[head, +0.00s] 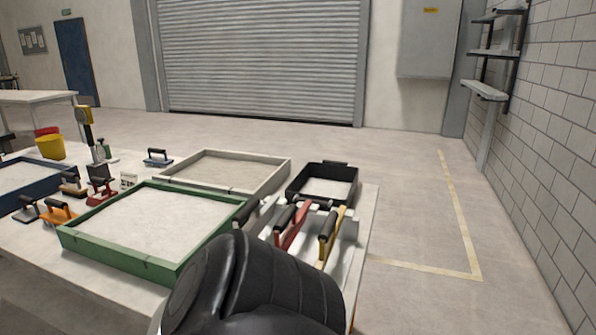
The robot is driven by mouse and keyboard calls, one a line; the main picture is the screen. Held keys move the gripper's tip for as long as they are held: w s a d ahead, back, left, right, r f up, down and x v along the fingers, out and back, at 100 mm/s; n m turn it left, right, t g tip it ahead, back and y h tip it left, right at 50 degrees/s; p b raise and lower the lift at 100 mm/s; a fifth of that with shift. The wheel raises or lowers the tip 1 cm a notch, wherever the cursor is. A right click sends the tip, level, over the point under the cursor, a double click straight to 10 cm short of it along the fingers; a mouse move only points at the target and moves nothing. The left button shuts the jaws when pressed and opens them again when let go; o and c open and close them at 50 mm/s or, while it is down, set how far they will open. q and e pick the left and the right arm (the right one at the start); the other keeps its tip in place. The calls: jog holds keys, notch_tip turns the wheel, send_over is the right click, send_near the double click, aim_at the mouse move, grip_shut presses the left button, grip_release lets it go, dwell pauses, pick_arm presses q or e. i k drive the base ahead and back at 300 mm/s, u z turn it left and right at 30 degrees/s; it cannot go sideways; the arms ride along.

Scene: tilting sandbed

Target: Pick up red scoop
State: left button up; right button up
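A red tool with a black grip (296,231), which looks like the red scoop, lies at the right end of the table. It is in a row between a grey tool on its left and a yellow tool (328,240) with a black grip on its right. Its lower part is partly hidden, so its full shape cannot be told. A large black link of my own arm rises from the bottom edge in front of these tools. No gripper fingers show, and nothing is seen held.
A green-framed sand tray (186,262) is left of the tools. A pale-framed tray (272,184) and a black tray (293,190) stand behind. A blue tray (40,198), small hand tools and a yellow bucket (50,149) are on the left. Open floor lies right of the table.

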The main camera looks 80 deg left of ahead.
aim_at(101, 191)
jog(key=u, duration=2.6)
